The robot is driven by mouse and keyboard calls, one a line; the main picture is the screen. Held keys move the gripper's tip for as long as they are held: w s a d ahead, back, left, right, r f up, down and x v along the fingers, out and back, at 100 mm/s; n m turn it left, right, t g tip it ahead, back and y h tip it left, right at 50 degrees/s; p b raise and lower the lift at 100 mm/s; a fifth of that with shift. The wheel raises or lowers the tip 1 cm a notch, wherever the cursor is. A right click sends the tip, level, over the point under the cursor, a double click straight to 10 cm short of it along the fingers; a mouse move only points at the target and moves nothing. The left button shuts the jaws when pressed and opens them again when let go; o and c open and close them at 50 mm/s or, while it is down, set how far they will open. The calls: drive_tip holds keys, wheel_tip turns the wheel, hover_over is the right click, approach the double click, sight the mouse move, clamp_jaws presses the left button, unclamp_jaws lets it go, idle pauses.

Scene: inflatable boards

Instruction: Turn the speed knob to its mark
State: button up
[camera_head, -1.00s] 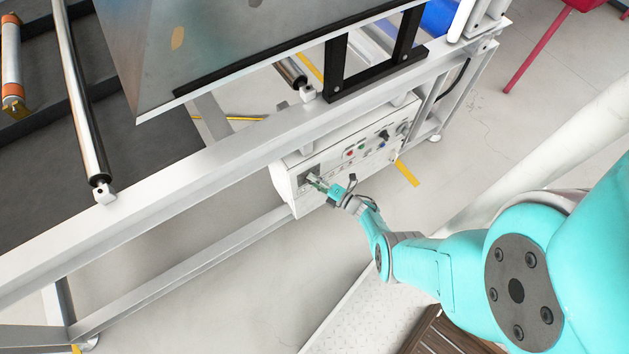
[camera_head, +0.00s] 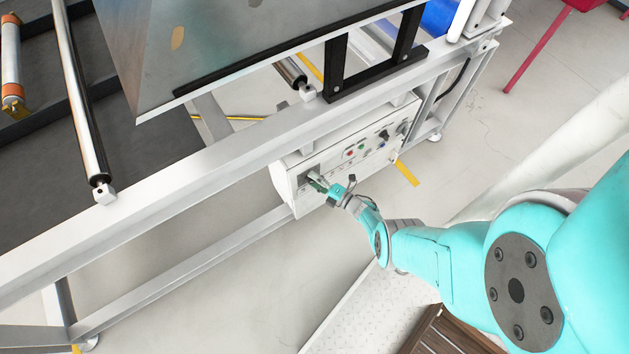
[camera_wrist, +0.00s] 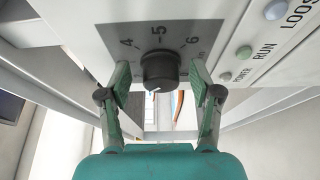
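The speed knob (camera_wrist: 160,70) is a black round knob on a dark scale plate (camera_wrist: 185,35) in the wrist view. The numbers 4, 5 and 6 show above it, and a small white and red line shows at its lower edge. My gripper (camera_wrist: 161,75) is open, with one green finger on each side of the knob. A small gap shows between each finger and the knob. In the head view my gripper (camera_head: 318,182) is at the left end of the white control box (camera_head: 290,190); the knob is too small to make out there.
The box carries a POWER lamp (camera_wrist: 226,77), a green RUN button (camera_wrist: 244,52) and a bluish LOOSE button (camera_wrist: 275,10) to the right. A grey frame rail (camera_head: 200,155) runs above the box.

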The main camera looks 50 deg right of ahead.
drive_tip(key=shift+s, duration=0.2)
drive_tip(key=s, duration=0.7)
drive_tip(key=shift+d, duration=0.35)
idle(0.4)
drive_tip(key=s+a+r+m+h, duration=0.2)
drive_tip(key=s+a+r+m, duration=0.25)
drive_tip(key=a, duration=0.45)
drive_tip(key=s+a+r+m+h, duration=0.2)
drive_tip(key=s+a+r+m, duration=0.25)
drive_tip(key=a, duration=0.35)
drive_tip(key=s+a+r+m+g, duration=0.1)
drive_tip(key=s+r, duration=0.4)
drive_tip(key=r, duration=0.5)
drive_tip(key=s+a+r+m+g+y, duration=0.1)
drive_tip(key=s+a+r+m, duration=0.2)
drive_tip(key=r, duration=0.7)
drive_tip(key=s+a+r+m+g+y, duration=0.1)
drive_tip(key=s+a+r+m, duration=0.1)
drive_tip(key=s+r+m, duration=0.4)
drive_tip(key=shift+s+r, duration=0.95)
drive_tip(key=shift+r, duration=1.3)
